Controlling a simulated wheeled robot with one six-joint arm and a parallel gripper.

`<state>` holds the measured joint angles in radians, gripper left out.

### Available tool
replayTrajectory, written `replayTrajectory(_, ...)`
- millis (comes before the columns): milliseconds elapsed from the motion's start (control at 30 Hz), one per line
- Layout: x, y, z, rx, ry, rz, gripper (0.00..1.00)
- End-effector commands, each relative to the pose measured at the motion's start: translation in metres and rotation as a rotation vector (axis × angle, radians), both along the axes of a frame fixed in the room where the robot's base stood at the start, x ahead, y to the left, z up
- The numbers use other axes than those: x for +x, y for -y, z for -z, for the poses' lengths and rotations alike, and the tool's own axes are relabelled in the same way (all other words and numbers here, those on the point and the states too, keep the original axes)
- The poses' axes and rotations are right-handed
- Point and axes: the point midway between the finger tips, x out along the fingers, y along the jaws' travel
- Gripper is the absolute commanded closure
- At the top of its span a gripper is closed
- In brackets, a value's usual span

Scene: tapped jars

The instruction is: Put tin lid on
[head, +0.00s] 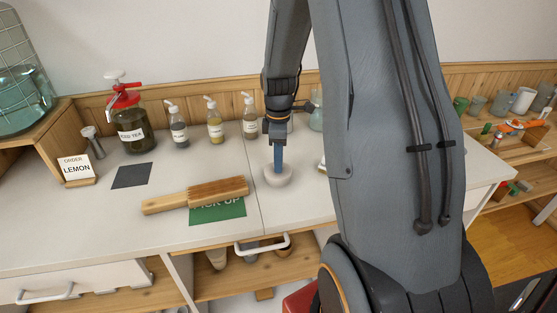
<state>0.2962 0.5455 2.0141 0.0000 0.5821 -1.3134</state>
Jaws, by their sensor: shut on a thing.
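My gripper (278,168) points straight down over the middle of the counter, with a narrow blue part at its lower end. It is shut, and its tip meets a pale round thing (278,178) low at the counter top. I cannot tell whether this is the tin lid, or whether it rests on something. The jaws' grip is too small to see clearly. I cannot pick out the tin for certain; my arm hides much of the right side of the counter.
Behind stand a red-topped tap jar (129,125) and several pump bottles (214,122). A dark mat (132,175) and a lemon order card (75,168) are at left.

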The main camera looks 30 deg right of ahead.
Motion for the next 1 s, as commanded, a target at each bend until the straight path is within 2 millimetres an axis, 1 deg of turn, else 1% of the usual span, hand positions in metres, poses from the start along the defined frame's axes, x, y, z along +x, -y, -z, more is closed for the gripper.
replayTrajectory(33,0.0,0.0,0.0,0.0,0.0,0.0,0.72)
replayTrajectory(133,0.0,0.0,0.0,0.0,0.0,0.0,0.55)
replayTrajectory(400,0.0,0.0,0.0,0.0,0.0,0.0,0.55)
replayTrajectory(533,0.001,0.0,-0.006,0.0,0.002,0.0,0.55)
replayTrajectory(667,0.001,0.0,-0.023,-0.001,0.004,0.0,0.55)
replayTrajectory(900,0.001,0.0,-0.06,-0.001,0.004,0.0,0.55)
replayTrajectory(1000,0.001,0.0,-0.07,0.0,0.002,0.0,0.55)
